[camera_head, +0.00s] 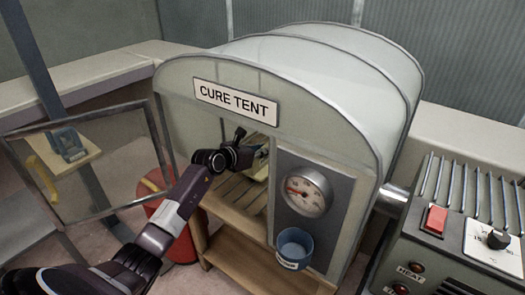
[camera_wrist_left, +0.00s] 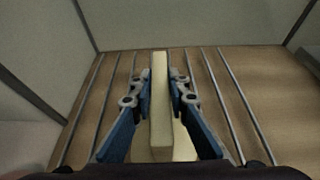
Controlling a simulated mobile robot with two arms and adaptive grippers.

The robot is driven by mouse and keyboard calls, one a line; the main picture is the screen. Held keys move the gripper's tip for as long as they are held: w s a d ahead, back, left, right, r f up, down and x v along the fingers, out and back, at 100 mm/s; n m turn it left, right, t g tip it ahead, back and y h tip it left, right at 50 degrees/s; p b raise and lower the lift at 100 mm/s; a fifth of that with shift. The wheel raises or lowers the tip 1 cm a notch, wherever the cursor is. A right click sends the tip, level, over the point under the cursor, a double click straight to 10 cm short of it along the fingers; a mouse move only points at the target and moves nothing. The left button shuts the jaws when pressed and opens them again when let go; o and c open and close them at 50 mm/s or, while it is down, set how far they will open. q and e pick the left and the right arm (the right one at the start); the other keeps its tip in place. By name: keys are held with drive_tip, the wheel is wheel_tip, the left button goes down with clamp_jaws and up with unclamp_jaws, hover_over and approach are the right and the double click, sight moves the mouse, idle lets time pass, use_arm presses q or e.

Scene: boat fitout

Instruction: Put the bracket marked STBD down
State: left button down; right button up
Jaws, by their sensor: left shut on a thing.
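A pale cream piece (camera_wrist_left: 160,100), seen narrow edge on, stands between the blue fingers of my left gripper (camera_wrist_left: 160,85) in the left wrist view. The gripper is shut on it; I take it as the bracket, but no STBD mark shows. Below it is a wooden floor with metal rods (camera_wrist_left: 232,85). In the head view my left arm reaches through the open doorway of the cure tent (camera_head: 172,90), and its gripper (camera_head: 258,152) is partly hidden inside. I cannot tell whether the piece touches the rods. My right gripper is not in view.
The tent's clear door (camera_head: 112,160) stands open at the left. A gauge (camera_head: 304,193) and a blue cup (camera_head: 295,246) are on the tent's front. A red drum (camera_head: 178,246) stands below. A heater box (camera_head: 450,225) with a red switch is at right.

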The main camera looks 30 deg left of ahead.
use_arm(q)
drive_tip(key=c, duration=1.8)
unclamp_jaws()
drive_tip(key=shift+f, duration=0.1)
drive_tip(key=shift+c, duration=0.2)
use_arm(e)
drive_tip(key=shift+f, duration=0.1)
use_arm(q)
drive_tip(key=shift+s+r, duration=0.15)
drive_tip(key=shift+r, duration=0.05)
drive_tip(key=p+v, duration=0.3)
drive_tip(key=v, duration=0.8)
drive_tip(key=shift+s, duration=0.4)
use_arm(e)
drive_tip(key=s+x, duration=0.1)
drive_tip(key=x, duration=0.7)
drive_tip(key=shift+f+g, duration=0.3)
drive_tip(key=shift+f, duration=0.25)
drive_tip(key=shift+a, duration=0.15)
